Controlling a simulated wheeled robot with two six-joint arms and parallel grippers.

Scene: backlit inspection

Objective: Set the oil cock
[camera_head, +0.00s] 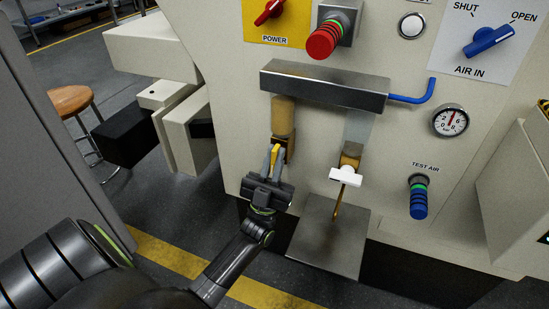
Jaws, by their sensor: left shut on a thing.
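Below a grey metal block (323,85) on the machine front hang two fittings. The left one is a brown cylinder (283,117) with a dark lower part and a yellow lever (275,155). My left gripper (273,160) is shut on this yellow lever, its fingers pointing up and hiding part of it. The right fitting has a brass body (350,156), a white handle (346,176) set crosswise and a thin brass spout (339,203) pointing down. No label shows which one is the oil cock. My right gripper is not in view.
A flat metal plate (330,245) lies under the spout. Near the fittings are a blue pipe (415,95), a gauge (450,120), a blue TEST AIR button (418,200), a blue AIR IN handle (488,40) and a red POWER knob (269,12). A stool (72,102) stands left.

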